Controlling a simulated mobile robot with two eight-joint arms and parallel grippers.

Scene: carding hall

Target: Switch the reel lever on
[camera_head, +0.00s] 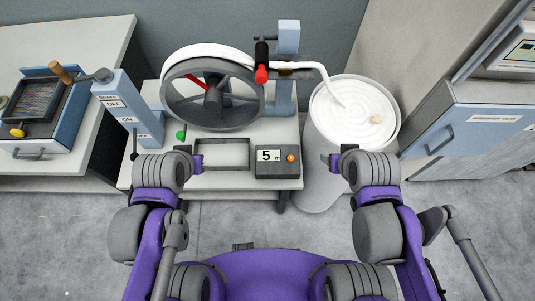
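The reel (212,93) is a large grey wheel with a red spoke and a white strand over its rim, standing on the middle table. Left of it a blue post (130,105) carries OFF and ON labels. A thin black-knobbed lever (134,146) stands low on the post's front, below the ON label. A green-knobbed lever (181,135) sits at the reel's lower left. I cannot tell from the labels which one is the reel lever. My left gripper (191,160) is just below the green knob, apart from it. My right gripper (337,161) is in front of the white can. Both look empty; their finger gaps are unclear.
A grey frame (222,155) and a display box reading 5 (277,163) lie at the table's front. A wood-handled crank (61,73) juts left from the post's top. A white sliver-filled can (350,125) stands right, beside a blue cabinet (470,125).

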